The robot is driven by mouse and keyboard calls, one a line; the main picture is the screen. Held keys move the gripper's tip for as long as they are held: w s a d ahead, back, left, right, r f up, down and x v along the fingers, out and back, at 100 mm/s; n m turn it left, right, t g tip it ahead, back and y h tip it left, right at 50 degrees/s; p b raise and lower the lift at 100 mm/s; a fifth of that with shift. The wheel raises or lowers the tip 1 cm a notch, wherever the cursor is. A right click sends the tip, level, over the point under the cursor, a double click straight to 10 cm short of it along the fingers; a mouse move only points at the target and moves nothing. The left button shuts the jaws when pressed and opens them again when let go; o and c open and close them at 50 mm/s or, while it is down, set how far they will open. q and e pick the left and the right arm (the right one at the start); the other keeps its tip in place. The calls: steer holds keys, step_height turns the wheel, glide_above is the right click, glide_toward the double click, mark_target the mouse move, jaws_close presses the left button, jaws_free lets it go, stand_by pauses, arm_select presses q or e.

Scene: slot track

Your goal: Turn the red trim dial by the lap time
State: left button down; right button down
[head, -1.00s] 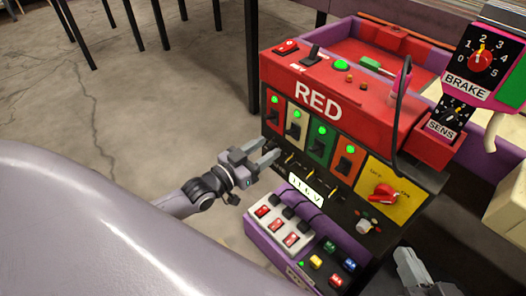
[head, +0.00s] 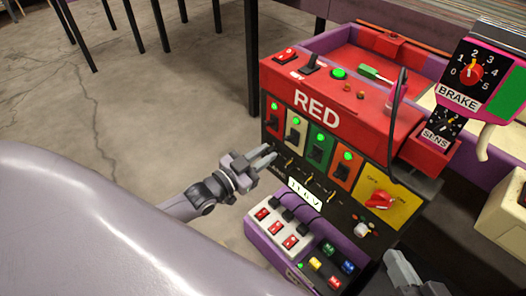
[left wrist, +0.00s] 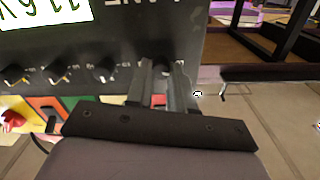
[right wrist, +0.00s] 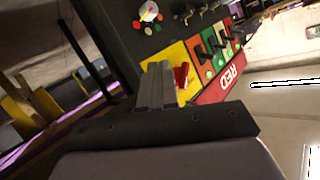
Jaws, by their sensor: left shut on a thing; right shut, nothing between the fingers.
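My left gripper (head: 268,157) is at the left end of a row of small black dials on the front of the red-and-black console. In the left wrist view its fingers (left wrist: 163,85) are closed around a small dark knob (left wrist: 163,67), the end one of the row, mostly hidden between them. The other dials, such as this one (head: 309,178), have pale pointers. A white display (head: 305,194) below the row seems to read a voltage; I see no lap time label. My right gripper (head: 405,270) is shut and empty, low at the right; its fingers (right wrist: 155,85) touch each other.
Lit toggle switches on coloured plates (head: 320,145) stand above the dials. A red rotary switch on a yellow plate (head: 405,207) is to the right. A purple switch box (head: 265,240) juts out below. The BRAKE box (head: 478,75) hangs at upper right. Floor left of the console is open.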

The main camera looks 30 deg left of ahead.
arm_select(q)
steer(key=shift+r+m+p, duration=0.1)
steer(key=shift+m+p, duration=0.2)
steer(key=shift+m, duration=0.2)
steer(key=m+p, duration=0.1)
steer(key=m, duration=0.2)
steer(key=shift+d+m+p, duration=0.1)
steer(key=shift+m+p, duration=0.2)
steer(key=m, duration=0.1)
steer(key=m+p, duration=0.1)
steer(key=m, duration=0.1)
steer(key=shift+f+m, duration=0.2)
steer(key=shift+m, duration=0.1)
steer(key=m, duration=0.3)
steer(key=shift+f+m, duration=0.1)
steer(key=shift+m, duration=1.8)
arm_select(e)
steer(key=shift+s+d+r+h, duration=0.15)
steer(key=shift+d+r+h, duration=0.05)
steer(key=shift+d+h, duration=0.5)
steer(key=shift+r, duration=0.1)
arm_select(q)
steer(key=c, duration=1)
jaws_free()
